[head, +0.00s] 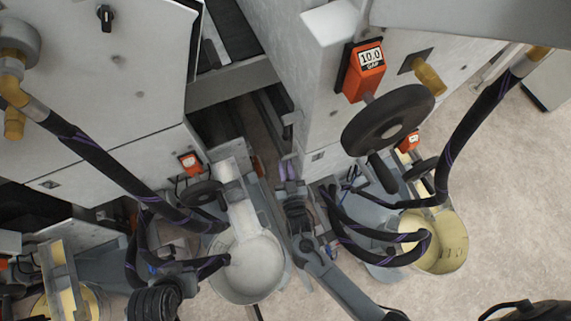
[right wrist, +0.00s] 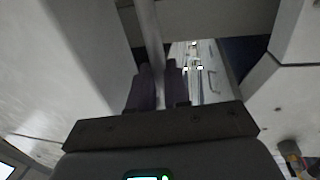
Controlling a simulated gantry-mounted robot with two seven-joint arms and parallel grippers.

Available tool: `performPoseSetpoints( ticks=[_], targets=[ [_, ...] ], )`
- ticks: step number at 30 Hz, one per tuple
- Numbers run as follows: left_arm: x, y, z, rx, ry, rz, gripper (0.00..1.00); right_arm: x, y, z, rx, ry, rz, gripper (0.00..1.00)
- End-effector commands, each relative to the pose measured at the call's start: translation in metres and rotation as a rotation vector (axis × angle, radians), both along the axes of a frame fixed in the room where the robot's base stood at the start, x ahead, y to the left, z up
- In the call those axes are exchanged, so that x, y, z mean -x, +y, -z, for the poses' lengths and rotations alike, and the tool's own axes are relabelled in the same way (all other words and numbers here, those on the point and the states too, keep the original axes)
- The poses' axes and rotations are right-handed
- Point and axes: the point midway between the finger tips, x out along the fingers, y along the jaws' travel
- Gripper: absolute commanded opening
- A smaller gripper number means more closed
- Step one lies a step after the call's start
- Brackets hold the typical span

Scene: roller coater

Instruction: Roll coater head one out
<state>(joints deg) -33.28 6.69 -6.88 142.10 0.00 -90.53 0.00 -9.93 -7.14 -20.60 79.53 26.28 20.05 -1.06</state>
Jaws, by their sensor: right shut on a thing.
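My right gripper (head: 289,168) reaches from the bottom into the gap between two coater heads. In the right wrist view its two dark purple fingers (right wrist: 160,85) are shut on a thin grey bar (right wrist: 149,35). The bar runs away up the picture; its ends are hidden. One coater head with a pale pan (head: 248,266) and a small handwheel (head: 203,194) stands left of the gripper. Another head with a yellow pan (head: 446,242) stands to its right. I cannot tell which is head one. My left gripper is not in view.
Black hoses (head: 115,172) hang in loops over both heads. A large black handwheel (head: 387,120) sits below an orange display (head: 365,70) reading 10.0 GAP. Tall grey cabinets (head: 90,75) stand behind. Pale floor (head: 510,190) is open at the right.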

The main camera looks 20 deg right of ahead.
Motion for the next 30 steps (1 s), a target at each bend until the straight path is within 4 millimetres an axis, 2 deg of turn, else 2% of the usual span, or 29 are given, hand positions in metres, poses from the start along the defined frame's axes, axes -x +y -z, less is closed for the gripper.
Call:
performPoseSetpoints(
  ticks=[1,5,6,10,22,26,30],
  targets=[
    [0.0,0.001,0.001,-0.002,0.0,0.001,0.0,-0.001,-0.007,0.007,0.007,0.017,0.01,0.0],
    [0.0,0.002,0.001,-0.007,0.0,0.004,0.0,-0.002,-0.006,0.006,0.007,0.015,0.009,0.0],
    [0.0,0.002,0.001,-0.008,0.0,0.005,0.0,-0.002,-0.006,0.005,0.007,0.015,0.009,0.19],
    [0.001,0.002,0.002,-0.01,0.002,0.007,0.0,-0.003,-0.005,0.003,0.005,0.01,0.007,0.37],
    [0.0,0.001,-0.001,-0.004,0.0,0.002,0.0,0.004,-0.001,0.0,0.002,0.004,0.002,0.37],
    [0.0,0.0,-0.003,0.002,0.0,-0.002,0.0,0.019,0.001,0.0,0.001,0.005,0.002,0.37],
    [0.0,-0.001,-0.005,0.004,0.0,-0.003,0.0,0.043,0.002,0.0,0.001,0.007,0.002,0.37]
  ],
)
